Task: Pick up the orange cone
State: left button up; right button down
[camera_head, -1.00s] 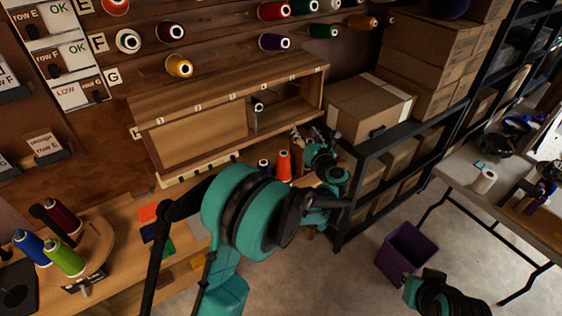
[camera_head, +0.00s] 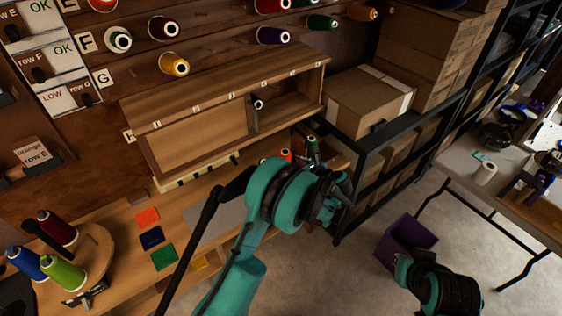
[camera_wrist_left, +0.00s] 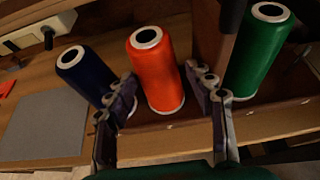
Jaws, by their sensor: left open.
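The orange cone (camera_wrist_left: 155,70) stands on the bench shelf in the left wrist view, between a dark blue cone (camera_wrist_left: 84,72) and a green cone (camera_wrist_left: 260,50). In the head view only the top of the orange cone (camera_head: 286,155) shows past my left arm. My left gripper (camera_wrist_left: 165,112) is open, its two fingers in front of the orange cone, one toward each side. The left finger overlaps the dark blue cone in the picture. I cannot tell whether either finger touches a cone.
A wooden cubby (camera_head: 195,140) stands behind the cones. A wooden upright (camera_wrist_left: 212,35) is between the orange and green cones. A grey mat (camera_wrist_left: 45,125) lies left. Cardboard boxes (camera_head: 365,100) fill a black rack at right. A purple bin (camera_head: 400,245) is on the floor.

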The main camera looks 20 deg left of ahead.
pick_arm(q)
jog(key=x, duration=0.2)
jog(key=shift+a+f+b, duration=0.2)
jog(key=shift+b, duration=0.15)
jog(key=b+x, duration=0.2)
jog(key=x, duration=0.3)
jog(key=shift+w+a, duration=0.2)
jog(key=shift+a, duration=0.1)
jog(key=c, duration=1.1)
jog(key=shift+r, duration=0.15)
notch_tip(320, 180, up, 18)
jog(key=p, duration=0.5)
jog(key=shift+c, duration=0.5)
